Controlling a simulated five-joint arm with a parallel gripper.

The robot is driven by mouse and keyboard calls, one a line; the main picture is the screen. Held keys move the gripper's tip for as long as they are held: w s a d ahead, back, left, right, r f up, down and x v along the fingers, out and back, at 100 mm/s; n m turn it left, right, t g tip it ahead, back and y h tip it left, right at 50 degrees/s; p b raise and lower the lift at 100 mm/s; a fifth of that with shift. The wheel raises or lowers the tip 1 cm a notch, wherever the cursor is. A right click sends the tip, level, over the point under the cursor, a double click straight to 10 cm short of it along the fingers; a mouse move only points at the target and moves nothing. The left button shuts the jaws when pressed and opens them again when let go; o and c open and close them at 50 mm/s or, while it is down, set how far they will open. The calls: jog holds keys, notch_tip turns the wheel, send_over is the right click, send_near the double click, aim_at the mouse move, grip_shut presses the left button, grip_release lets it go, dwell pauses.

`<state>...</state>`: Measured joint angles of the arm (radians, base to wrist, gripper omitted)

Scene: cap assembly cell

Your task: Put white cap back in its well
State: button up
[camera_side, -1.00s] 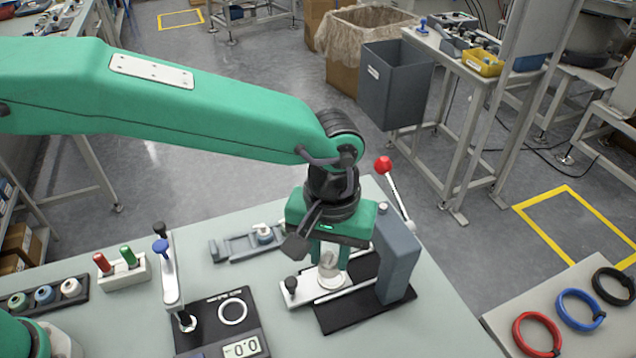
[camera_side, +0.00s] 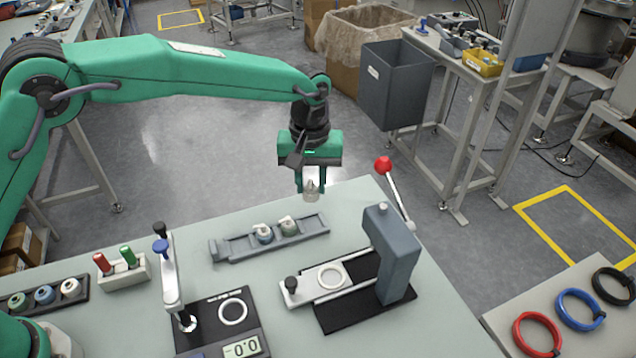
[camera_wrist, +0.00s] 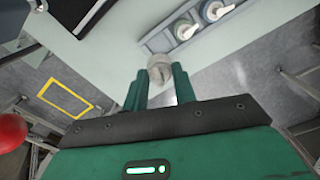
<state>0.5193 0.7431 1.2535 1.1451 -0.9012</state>
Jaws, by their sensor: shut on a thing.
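My gripper (camera_side: 311,192) is shut on a pale grey-white round piece (camera_side: 311,189), held in the air behind the rail's right end. The piece shows between the fingertips in the wrist view (camera_wrist: 160,72); I cannot tell whether it includes a cap. A dark rack (camera_side: 84,283) at the left holds a green, a blue and a white round cap-like piece. The white one (camera_side: 71,288) sits in the rack's right-hand well. The gripper is far from this rack.
A grey rail (camera_side: 237,249) holds a blue-topped piece (camera_side: 263,233) and a green-topped one (camera_side: 288,226). The press (camera_side: 398,255), with its red-knobbed lever (camera_side: 384,165), stands right; its slide ring (camera_side: 331,278) is empty. A scale (camera_side: 208,322) and post (camera_side: 170,270) stand in front.

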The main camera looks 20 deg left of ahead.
jog(key=shift+f, duration=0.1)
jog(key=shift+f, duration=3.2)
jog(key=shift+f, duration=0.75)
jog(key=o, duration=0.7)
jog(key=shift+o, duration=0.2)
jog(key=shift+r, duration=0.1)
jog(key=shift+r, duration=3.4)
